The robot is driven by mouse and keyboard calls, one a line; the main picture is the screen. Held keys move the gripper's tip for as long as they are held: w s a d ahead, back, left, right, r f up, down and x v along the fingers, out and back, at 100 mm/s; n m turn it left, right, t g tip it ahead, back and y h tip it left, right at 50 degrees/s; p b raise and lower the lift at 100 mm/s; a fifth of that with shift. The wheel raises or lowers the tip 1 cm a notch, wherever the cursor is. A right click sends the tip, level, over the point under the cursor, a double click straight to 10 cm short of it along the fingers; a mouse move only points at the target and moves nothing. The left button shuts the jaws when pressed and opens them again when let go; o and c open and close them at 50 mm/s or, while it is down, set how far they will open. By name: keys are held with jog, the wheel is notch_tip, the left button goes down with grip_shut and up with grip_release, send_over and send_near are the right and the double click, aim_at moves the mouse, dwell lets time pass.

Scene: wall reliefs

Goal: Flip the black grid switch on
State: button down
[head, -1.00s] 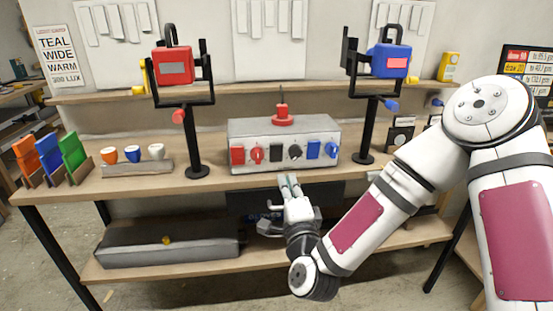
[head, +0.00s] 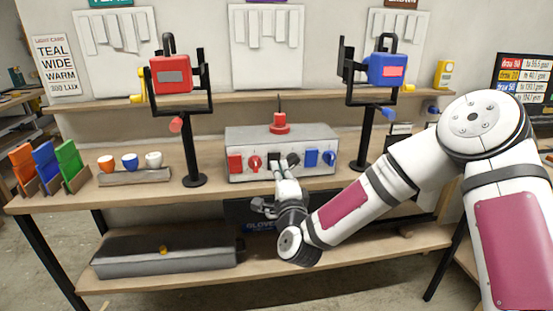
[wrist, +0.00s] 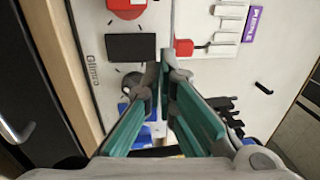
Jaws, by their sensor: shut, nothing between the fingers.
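The black grid switch (head: 274,161) is a black rectangular plate on the front of a grey box (head: 232,139) on the bench. It also shows in the wrist view as a plain dark rectangle (wrist: 131,47). Which way it is set cannot be told. My gripper (head: 281,166) is shut and empty, its fingertips just in front of the box between the black switch and the black knob (head: 293,159). In the wrist view my gripper (wrist: 160,78) has its tips beside the switch; contact cannot be told. The fingers partly cover the box front in the head view.
A red switch (head: 235,164) and red knob (head: 254,163) lie left of the black switch. A blue switch (head: 311,157) and blue knob (head: 329,158) lie to the right. A red button (head: 280,123) tops the box. Lamps on black stands flank it.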

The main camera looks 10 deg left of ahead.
aim_at(274, 148)
jog(key=shift+x, duration=2.65)
